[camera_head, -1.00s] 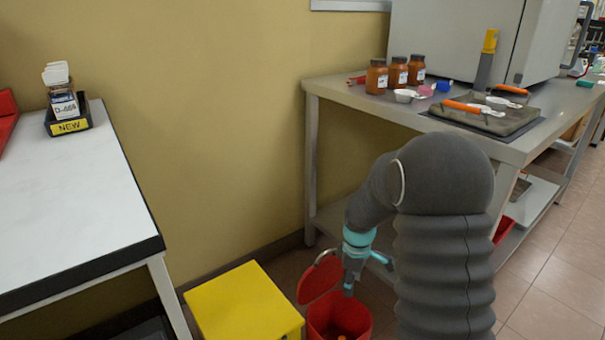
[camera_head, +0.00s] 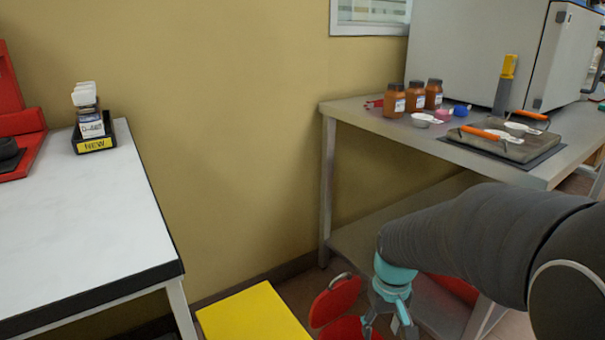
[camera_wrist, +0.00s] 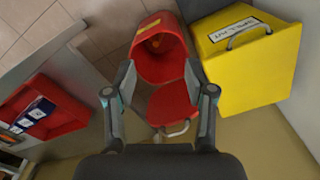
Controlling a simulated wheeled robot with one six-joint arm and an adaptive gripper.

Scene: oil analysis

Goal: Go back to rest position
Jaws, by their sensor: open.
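My gripper (camera_wrist: 158,85) is open and empty in the wrist view, its two fingers spread apart above a red bin. The red bin (camera_wrist: 172,62) has its round red lid (camera_wrist: 172,105) swung open, and something small and orange lies inside. In the head view my gripper (camera_head: 385,325) hangs low at the bottom, in front of the bin, with its fingertips near the lower edge. The open red lid (camera_head: 335,300) shows just left of it.
A yellow bin (camera_head: 250,318) stands left of the red bin. A white table (camera_head: 80,215) is at left. A metal bench (camera_head: 360,112) at right carries brown bottles (camera_head: 415,97) and a tray (camera_head: 500,142). A red tray (camera_wrist: 45,115) shows in the wrist view.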

